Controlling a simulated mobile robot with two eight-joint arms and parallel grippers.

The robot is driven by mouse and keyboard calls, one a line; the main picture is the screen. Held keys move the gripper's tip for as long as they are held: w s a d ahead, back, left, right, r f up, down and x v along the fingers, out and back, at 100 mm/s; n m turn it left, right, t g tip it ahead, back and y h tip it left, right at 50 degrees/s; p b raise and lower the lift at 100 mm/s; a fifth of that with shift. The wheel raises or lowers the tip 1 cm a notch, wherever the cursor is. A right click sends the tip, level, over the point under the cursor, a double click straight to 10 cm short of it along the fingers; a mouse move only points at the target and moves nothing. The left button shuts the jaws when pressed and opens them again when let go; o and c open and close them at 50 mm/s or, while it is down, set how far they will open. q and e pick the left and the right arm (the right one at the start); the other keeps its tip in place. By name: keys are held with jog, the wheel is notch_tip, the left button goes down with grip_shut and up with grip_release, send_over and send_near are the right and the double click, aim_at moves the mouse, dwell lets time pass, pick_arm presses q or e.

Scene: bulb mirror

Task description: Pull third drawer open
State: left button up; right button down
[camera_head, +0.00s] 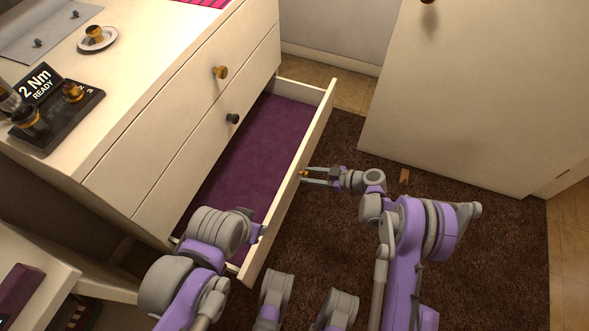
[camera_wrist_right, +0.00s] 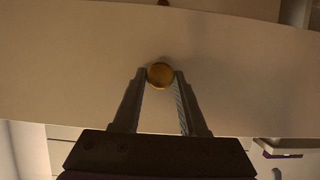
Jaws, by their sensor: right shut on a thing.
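The third drawer (camera_head: 250,150) is pulled well out of the white dresser (camera_head: 160,110). Its inside has a purple lining and looks empty in the part that shows. My right gripper (camera_head: 306,175) is at the outer face of the drawer front (camera_head: 290,190). In the right wrist view its two fingers are closed on the sides of the round brass knob (camera_wrist_right: 160,75). My left gripper (camera_head: 258,230) is over the near end of the drawer; its fingers are too hidden to tell their state.
Two closed drawers above have a brass knob (camera_head: 220,72) and a dark knob (camera_head: 232,118). The dresser top holds a black stand (camera_head: 60,125) and a white saucer (camera_head: 97,40). A brown rug (camera_head: 340,140) lies before the drawer; a white door (camera_head: 470,90) stands at right.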

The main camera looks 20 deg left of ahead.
jog(key=shift+s+d, duration=0.1)
jog(key=shift+d, duration=1.25)
jog(key=shift+c, duration=2.4)
grip_release()
jog(key=p+v, duration=0.1)
jog(key=v, duration=0.9)
jog(key=shift+d+r, duration=0.25)
jog(key=shift+d, duration=0.1)
